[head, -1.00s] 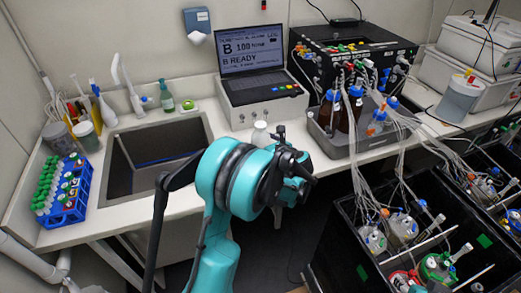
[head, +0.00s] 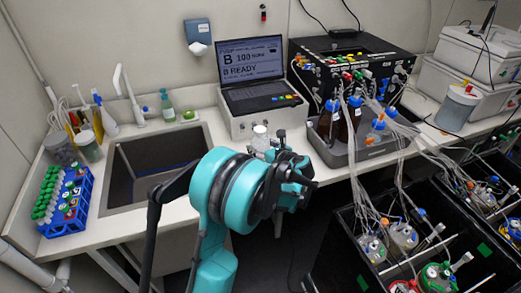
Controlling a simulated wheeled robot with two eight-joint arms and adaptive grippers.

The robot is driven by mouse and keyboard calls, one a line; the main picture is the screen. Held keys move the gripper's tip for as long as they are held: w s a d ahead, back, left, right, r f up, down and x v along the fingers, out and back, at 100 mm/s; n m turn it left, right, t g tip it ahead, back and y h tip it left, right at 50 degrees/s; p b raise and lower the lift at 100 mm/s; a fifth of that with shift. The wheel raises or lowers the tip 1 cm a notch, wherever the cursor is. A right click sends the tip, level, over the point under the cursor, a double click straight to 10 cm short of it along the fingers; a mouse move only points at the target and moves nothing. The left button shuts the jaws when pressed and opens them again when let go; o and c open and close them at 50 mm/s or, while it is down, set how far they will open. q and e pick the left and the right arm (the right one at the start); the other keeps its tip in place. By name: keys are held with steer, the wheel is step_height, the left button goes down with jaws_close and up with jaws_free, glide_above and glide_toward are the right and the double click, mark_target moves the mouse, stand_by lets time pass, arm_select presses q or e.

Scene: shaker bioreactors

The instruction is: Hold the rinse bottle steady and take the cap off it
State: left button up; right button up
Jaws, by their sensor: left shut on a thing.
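The rinse bottle (head: 260,142) is a small clear bottle with a white cap (head: 260,129) on top. It stands upright at the counter's front edge, before the laptop unit, and its lower part is hidden behind my left arm. My left gripper (head: 272,149) is at the bottle and shut on it; the arm's wrist hides most of the fingers. I cannot tell whether the bottle's base touches the counter. My right gripper is not in view.
A sink (head: 155,165) lies left of the bottle, with a blue rack of green-capped tubes (head: 68,205) beyond it. A laptop (head: 255,75) sits on a white unit behind. A grey tray (head: 370,150) with brown bottles and tubing stands right. Black shaker boxes (head: 345,255) fill the lower right.

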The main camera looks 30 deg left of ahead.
arm_select(q)
step_height(320, 180, up, 2)
steer(key=shift+r+p, duration=0.15)
steer(key=shift+p, duration=0.15)
steer(key=w+d+r+p, duration=0.2)
steer(key=w+d+r, duration=0.4)
steer(key=d, duration=0.3)
steer(key=shift+w+d+r, duration=0.15)
steer(key=shift+w+d, duration=0.05)
steer(key=shift+w, duration=0.25)
steer(key=o, duration=0.6)
steer(key=c, duration=1)
